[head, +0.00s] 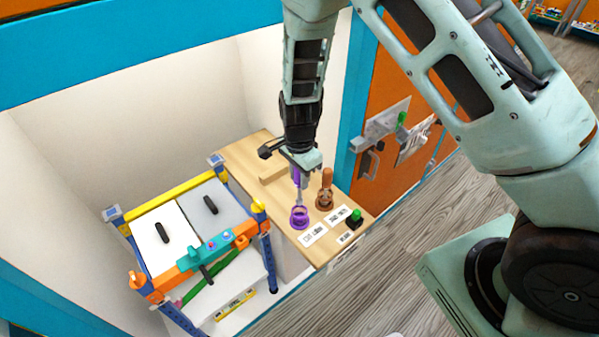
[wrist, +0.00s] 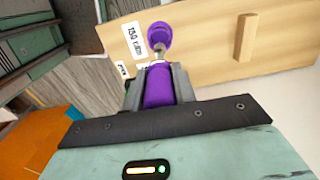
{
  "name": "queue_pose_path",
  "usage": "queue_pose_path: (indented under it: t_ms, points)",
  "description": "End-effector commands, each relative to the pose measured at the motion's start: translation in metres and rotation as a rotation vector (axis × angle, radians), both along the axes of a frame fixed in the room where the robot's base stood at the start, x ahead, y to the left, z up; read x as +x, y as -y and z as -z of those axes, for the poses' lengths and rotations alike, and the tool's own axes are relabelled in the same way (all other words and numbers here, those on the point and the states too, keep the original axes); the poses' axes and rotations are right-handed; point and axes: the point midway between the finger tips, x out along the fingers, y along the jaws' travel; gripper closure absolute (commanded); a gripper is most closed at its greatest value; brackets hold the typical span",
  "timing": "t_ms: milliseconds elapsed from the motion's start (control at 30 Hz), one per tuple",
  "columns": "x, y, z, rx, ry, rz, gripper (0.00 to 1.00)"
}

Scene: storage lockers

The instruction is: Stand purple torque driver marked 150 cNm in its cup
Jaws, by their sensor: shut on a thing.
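My gripper (head: 300,169) is shut on the handle of the purple torque driver (wrist: 159,89) and holds it roughly upright, shaft down, over the wooden shelf. The driver also shows in the head view (head: 297,181). The purple cup (head: 299,218) stands on the shelf directly below the shaft. In the wrist view the shaft tip lines up with the cup (wrist: 159,34); I cannot tell whether it is inside or just above. A white label reading 150 cNm (wrist: 134,40) lies beside the cup.
A brown driver (head: 327,178) stands in a brown cup (head: 324,201) close to the right. A black block with a green top (head: 354,218) sits near the shelf's front edge. A wooden bar (wrist: 246,37) lies farther back. A blue-and-orange framed rack (head: 222,245) stands left of the shelf (head: 242,157).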

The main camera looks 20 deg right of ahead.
Motion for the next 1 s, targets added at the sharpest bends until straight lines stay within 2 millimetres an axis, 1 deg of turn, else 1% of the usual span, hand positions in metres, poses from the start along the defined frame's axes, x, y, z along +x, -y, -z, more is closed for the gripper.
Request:
queue_pose_path:
  t_ms: [33,600,800,1000]
  points:
    - [0.0,0.0,0.008,0.0,0.0,0.0,1.0]
    - [0.0,0.0,0.062,0.0,-0.001,0.001,1.0]
    - [0.0,0.0,0.076,0.0,0.001,0.0,1.0]
    - [0.0,0.0,0.083,0.0,0.0,0.0,1.0]
